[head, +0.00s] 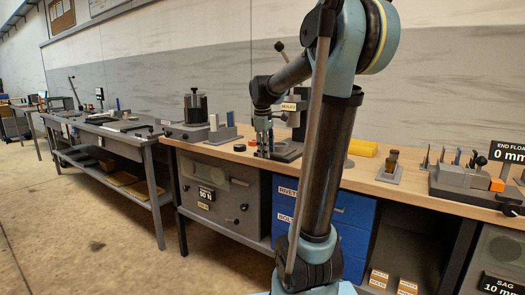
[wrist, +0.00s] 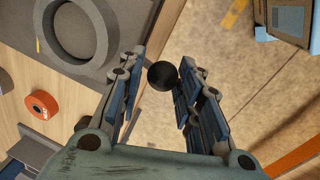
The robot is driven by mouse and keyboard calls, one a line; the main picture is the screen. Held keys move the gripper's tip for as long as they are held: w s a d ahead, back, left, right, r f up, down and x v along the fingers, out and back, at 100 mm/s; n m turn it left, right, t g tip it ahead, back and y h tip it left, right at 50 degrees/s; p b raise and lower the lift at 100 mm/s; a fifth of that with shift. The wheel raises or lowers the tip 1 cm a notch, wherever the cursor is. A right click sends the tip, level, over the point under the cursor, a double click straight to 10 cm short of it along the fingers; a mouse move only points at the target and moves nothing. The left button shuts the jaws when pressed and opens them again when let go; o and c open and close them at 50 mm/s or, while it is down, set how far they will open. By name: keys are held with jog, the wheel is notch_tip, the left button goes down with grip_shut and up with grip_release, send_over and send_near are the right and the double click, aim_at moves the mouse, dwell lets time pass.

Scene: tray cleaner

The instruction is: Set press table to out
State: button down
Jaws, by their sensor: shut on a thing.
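The press (head: 297,112) stands on the wooden bench in the head view, with a lever and a small label on it. Its grey base (wrist: 115,20) with a dark ring shows at the upper left of the wrist view. A round black knob (wrist: 162,76) sits between my fingers, beyond the bench edge. My gripper (head: 264,152) is at the front of the press in the head view; in the wrist view its fingers are shut on the knob. The knob's shaft is mostly hidden. In the head view my arm covers part of the press's right side.
An orange roll (wrist: 42,103) lies on the bench left of the base. Blue drawers (head: 350,225) and a grey cabinet (head: 215,190) are under the bench. A yellow block (head: 362,148) and small fixtures stand to the right. Open floor lies in front.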

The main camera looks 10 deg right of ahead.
jog(key=shift+s+a+f, duration=0.25)
jog(key=shift+s, duration=0.15)
jog(key=c, duration=1.3)
grip_release()
jog(key=shift+a, duration=0.2)
jog(key=shift+w+d+r, duration=0.15)
jog(key=shift+d+r, duration=0.05)
jog(key=r, duration=0.3)
jog(key=s+r, duration=0.1)
jog(key=r, duration=0.3)
jog(key=a+r, duration=0.1)
jog(key=r, duration=0.3)
jog(key=shift+s+r, duration=0.25)
jog(key=shift+s, duration=0.15)
jog(key=s+d+f+m, duration=0.1)
jog(key=s+f+m, duration=0.3)
jog(key=s+f, duration=0.5)
jog(key=s+d+f+m, duration=0.1)
jog(key=s+f+m, duration=0.2)
jog(key=s+f, duration=0.6)
jog(key=s+d+f+m+y, duration=0.1)
jog(key=s+f+m, duration=0.3)
jog(key=s+f, duration=0.6)
jog(key=shift+d+f+m, duration=0.15)
jog(key=shift+d+f, duration=0.15)
jog(key=shift+f, duration=0.55)
jog(key=shift+d+f+m, duration=0.15)
jog(key=shift+d+f, duration=0.1)
jog(key=shift+f, duration=0.6)
